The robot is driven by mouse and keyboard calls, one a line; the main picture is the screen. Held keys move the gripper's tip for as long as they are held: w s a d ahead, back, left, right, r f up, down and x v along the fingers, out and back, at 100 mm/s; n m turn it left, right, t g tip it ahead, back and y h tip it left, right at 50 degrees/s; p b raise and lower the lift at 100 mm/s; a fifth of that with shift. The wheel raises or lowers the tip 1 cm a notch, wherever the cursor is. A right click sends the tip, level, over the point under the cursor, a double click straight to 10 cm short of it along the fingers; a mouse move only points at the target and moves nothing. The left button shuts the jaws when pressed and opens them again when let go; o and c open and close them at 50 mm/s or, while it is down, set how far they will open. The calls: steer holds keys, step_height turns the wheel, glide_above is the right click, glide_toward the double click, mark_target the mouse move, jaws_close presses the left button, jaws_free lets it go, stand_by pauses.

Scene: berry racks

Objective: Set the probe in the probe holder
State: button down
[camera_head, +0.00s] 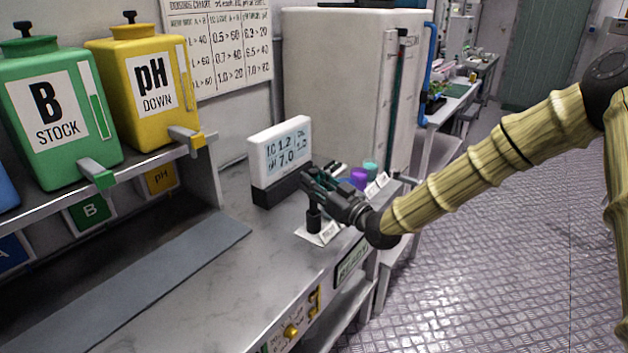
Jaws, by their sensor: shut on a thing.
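My gripper (314,182) is at the end of my arm, above the bench's right front edge. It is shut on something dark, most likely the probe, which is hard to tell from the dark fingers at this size. A short black upright piece (314,220) shows just below the gripper, over a white labelled card or plate (320,235). I cannot tell whether it is the probe holder or part of the probe, nor whether it touches the gripper. A white meter (280,147) reading pH 7.0 stands on a black base behind and left of the gripper.
Purple-topped (358,178) and teal-topped (370,169) containers stand close behind my gripper, with small white labels beside them. A green B STOCK tank (55,112) and a yellow pH DOWN tank (145,85) stand on the left shelf. The bench's middle (215,262) is clear.

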steer(key=shift+f+b, duration=0.4)
steer(key=shift+f, duration=0.1)
stand_by(0.8)
steer(key=c, duration=1.1)
jaws_free()
steer(key=shift+o, duration=0.2)
steer(key=v, duration=1.2)
